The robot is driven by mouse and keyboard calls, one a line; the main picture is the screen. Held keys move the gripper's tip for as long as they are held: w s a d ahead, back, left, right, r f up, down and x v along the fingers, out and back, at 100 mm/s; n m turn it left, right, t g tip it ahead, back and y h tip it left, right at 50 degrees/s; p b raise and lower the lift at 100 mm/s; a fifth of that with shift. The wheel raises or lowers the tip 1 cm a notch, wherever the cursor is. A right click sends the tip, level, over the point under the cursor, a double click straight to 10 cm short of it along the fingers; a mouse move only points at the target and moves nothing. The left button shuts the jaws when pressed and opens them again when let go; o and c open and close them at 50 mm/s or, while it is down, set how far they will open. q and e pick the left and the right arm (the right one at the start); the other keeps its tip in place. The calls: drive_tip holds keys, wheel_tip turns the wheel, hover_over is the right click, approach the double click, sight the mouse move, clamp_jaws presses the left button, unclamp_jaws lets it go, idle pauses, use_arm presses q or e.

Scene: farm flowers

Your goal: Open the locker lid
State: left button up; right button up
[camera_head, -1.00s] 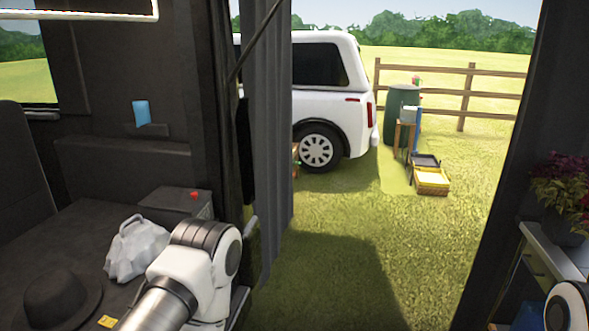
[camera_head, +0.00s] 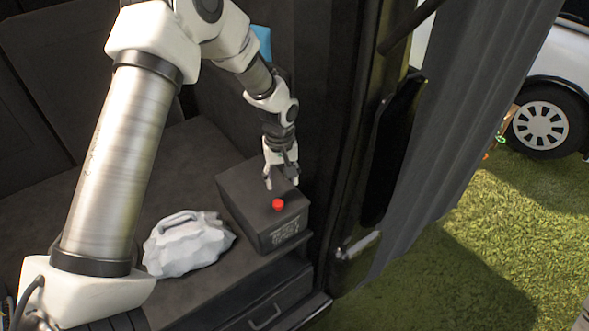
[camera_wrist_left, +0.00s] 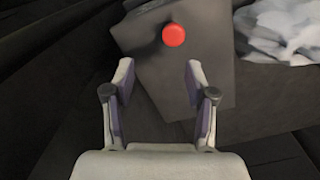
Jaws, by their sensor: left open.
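The locker is a dark grey box (camera_head: 243,205) standing on the dark bench, its lid closed. A red knob (camera_head: 278,205) sits on its top near the front edge. My left gripper (camera_head: 281,183) is open and empty, pointing down over the top of the box just behind the knob. In the left wrist view the fingers (camera_wrist_left: 158,85) are spread, with the red knob (camera_wrist_left: 173,35) beyond the fingertips and the box top (camera_wrist_left: 172,75) below them. Whether the fingers touch the box is unclear. My right gripper is not in view.
A white crumpled bag (camera_head: 187,243) lies on the bench to the left of the box. A dark post stands close to the right of the box, beside a grey curtain (camera_head: 470,120). A drawer with a handle (camera_head: 265,318) is below the bench.

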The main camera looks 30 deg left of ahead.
sight(278, 201)
use_arm(q)
drive_tip(key=s+f, duration=0.1)
drive_tip(key=s, duration=0.1)
drive_tip(key=s+f+p, duration=0.1)
drive_tip(key=s, duration=0.1)
drive_tip(key=shift+s+f, duration=0.1)
drive_tip(key=shift+f, duration=0.2)
drive_tip(key=w+f, duration=0.1)
drive_tip(key=f, duration=0.1)
drive_tip(key=w+f, duration=0.1)
drive_tip(key=f, duration=0.1)
drive_tip(key=shift+w+a, duration=0.1)
drive_tip(key=shift+w, duration=0.1)
drive_tip(key=shift+s+r, duration=0.25)
drive_tip(key=shift+s, duration=0.1)
drive_tip(key=shift+s+r, duration=0.15)
drive_tip(key=c, duration=0.5)
drive_tip(key=shift+d, duration=0.2)
clamp_jaws()
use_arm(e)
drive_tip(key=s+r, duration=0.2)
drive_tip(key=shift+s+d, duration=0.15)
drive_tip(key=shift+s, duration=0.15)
